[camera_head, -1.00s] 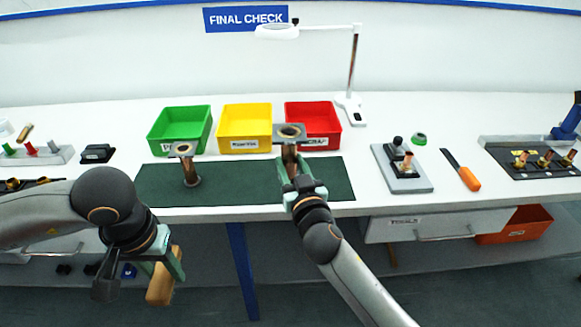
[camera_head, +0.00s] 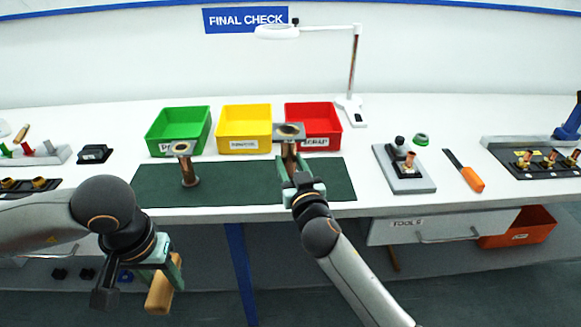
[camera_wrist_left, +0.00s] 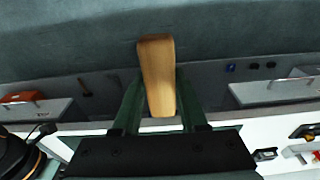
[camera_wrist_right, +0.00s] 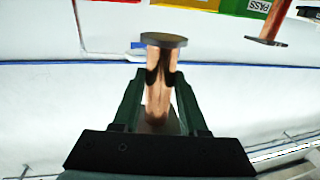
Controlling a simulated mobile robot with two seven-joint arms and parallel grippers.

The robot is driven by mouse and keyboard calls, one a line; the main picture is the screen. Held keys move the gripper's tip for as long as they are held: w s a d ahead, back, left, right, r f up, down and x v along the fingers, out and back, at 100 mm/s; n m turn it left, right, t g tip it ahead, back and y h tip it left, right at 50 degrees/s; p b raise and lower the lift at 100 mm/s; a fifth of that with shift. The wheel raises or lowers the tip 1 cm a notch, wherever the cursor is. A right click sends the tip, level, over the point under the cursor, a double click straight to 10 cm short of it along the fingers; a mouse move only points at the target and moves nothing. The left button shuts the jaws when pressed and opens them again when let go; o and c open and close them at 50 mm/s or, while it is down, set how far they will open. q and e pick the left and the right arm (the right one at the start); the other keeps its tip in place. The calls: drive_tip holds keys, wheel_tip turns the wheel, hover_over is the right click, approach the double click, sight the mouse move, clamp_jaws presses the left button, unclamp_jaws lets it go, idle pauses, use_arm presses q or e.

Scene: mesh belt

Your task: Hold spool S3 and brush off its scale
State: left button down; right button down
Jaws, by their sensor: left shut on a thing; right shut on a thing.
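My right gripper (camera_head: 294,178) is shut on a copper spool with a grey square flange (camera_head: 289,132), held upright over the green mat. In the right wrist view the spool (camera_wrist_right: 160,85) stands between the fingers, with dark patches on its copper neck. I cannot read which spool it is. My left gripper (camera_head: 165,270) is shut on a wooden block-like handle (camera_head: 160,289), in front of and below the table's front edge. The handle also shows in the left wrist view (camera_wrist_left: 157,75); no bristles are visible. A second spool (camera_head: 188,170) stands on the mat to the left.
Green (camera_head: 179,130), yellow (camera_head: 244,129) and red (camera_head: 312,127) bins stand behind the mat (camera_head: 235,185). A grey fixture (camera_head: 405,172), an orange-handled tool (camera_head: 470,177) and a magnifier lamp (camera_head: 353,75) are to the right. The mat's middle is clear.

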drive_tip(key=shift+w+a+f+b, duration=0.1)
drive_tip(key=shift+w+f+b, duration=1.65)
drive_tip(key=shift+b, duration=0.95)
drive_tip(key=shift+w+a+f+b, duration=0.1)
drive_tip(key=shift+w+f+b, duration=1.3)
drive_tip(key=shift+w+b, duration=1.05)
drive_tip(key=shift+w+f+b, duration=1.55)
drive_tip(key=shift+w+b, duration=0.05)
drive_tip(key=shift+b, duration=1.4)
drive_tip(key=shift+f+b, duration=0.55)
drive_tip(key=shift+f, duration=0.05)
drive_tip(key=shift+c, duration=2.2)
unclamp_jaws()
drive_tip(key=shift+f, duration=0.2)
drive_tip(key=shift+c, duration=0.3)
clamp_jaws()
